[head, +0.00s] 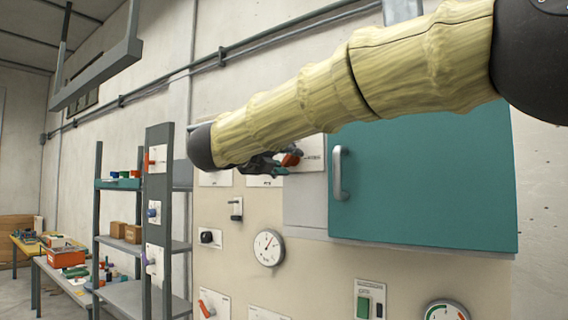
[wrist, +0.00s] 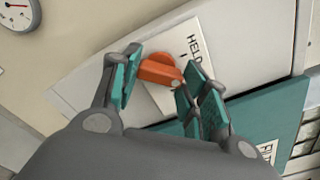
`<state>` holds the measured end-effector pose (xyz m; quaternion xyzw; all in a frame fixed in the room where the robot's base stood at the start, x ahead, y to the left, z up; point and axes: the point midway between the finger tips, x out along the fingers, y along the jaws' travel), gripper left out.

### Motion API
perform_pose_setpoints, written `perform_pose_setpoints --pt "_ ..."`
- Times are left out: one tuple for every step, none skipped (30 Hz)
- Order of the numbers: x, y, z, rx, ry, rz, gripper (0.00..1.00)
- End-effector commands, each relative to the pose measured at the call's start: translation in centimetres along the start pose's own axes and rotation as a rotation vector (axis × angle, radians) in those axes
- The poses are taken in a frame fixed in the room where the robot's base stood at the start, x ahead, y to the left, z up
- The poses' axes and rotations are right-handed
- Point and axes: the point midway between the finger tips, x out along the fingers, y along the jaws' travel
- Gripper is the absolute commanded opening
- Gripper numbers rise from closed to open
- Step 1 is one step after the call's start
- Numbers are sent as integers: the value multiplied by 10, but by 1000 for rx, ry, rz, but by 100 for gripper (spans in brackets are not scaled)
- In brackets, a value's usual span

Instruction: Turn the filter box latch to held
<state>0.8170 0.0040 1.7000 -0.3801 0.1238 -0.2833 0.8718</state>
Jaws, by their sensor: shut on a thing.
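The filter box latch is a small orange lever with a rounded hub on a white plate. In the wrist view the latch (wrist: 158,72) lies between the teal finger pads of my gripper (wrist: 160,80), with the word HELD (wrist: 195,46) printed beside it. My gripper is shut on the latch. My arm and fingers hide part of the plate. I cannot tell whether the latch points exactly at HELD.
The door's grey handle (head: 339,174) stands out just right of the latch. Below are a round gauge (head: 268,247), a black knob (head: 209,238) and a switch (head: 236,208). A grey shelf rack (head: 128,245) stands at the left. My arm spans the upper right.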

Motion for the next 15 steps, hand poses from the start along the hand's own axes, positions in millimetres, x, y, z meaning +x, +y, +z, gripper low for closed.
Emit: perform_pose_setpoints --pt "0 0 0 -41 1 0 21" --pt "0 0 0 -70 1 0 21" --pt "0 0 0 -108 1 0 21" --pt "0 0 0 -137 1 0 21" --pt "0 0 0 -165 0 0 21" --pt "0 -1 0 -204 0 0 21" --pt "0 -1 0 -232 0 0 21" --pt "0 -1 0 -260 0 0 21" --pt "0 -1 1 -298 0 0 21" --pt "0 -1 1 -326 0 0 21" --pt "0 -1 1 -353 0 0 21" --pt "0 -1 1 -389 0 0 21" --pt "0 -1 1 -415 0 0 21" --pt "0 -1 1 -441 0 0 21" --pt "0 -1 1 -474 -1 0 21"
